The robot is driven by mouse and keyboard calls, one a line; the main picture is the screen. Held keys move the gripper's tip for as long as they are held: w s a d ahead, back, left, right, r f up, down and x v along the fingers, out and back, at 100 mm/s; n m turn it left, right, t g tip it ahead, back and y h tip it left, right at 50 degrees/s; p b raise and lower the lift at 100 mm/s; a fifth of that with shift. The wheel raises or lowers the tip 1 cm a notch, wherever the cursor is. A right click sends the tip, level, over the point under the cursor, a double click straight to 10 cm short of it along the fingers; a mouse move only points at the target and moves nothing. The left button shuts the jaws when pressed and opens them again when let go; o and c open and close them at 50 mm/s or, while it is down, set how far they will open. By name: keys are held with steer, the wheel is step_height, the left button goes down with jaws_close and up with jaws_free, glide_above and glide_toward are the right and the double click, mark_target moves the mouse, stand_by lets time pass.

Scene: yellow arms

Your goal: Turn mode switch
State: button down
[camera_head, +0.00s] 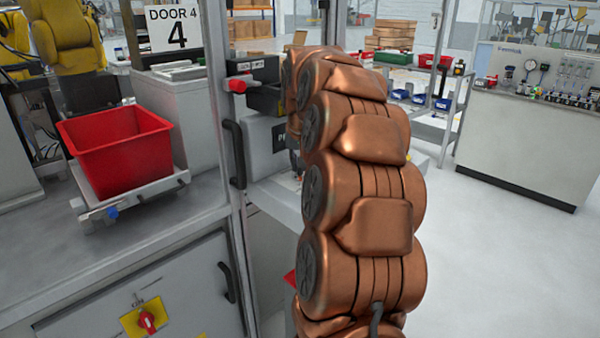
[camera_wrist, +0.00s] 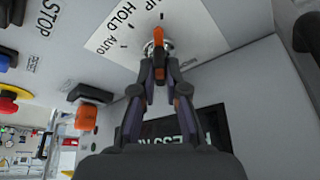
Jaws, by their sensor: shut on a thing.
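The mode switch (camera_wrist: 158,37) has an orange handle on a silvery round base, set on a white label plate (camera_wrist: 112,38) with "HOLD" and other partly cut words. It shows near the top middle of the wrist view. My gripper (camera_wrist: 159,69) reaches up to it, and its two dark fingers are closed on the orange handle from both sides. The fingers and handle overlap, so the handle's exact pointing is hard to tell. In the head view my copper arm hides the switch and the gripper.
In the wrist view an orange-and-black control (camera_wrist: 87,117) and a red button with yellow collar (camera_wrist: 9,104) stick out at the left. In the head view a red bin (camera_head: 115,150) and door handle (camera_head: 234,154) stand left of my arm. Open floor lies right.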

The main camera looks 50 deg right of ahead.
steer(key=shift+m+b, duration=0.4)
steer(key=shift+m, duration=0.1)
steer(key=shift+r, duration=0.1)
steer(key=c, duration=1.2)
jaws_free()
steer(key=v, duration=1.2)
steer(key=shift+w+a, duration=0.15)
steer(key=shift+w, duration=0.05)
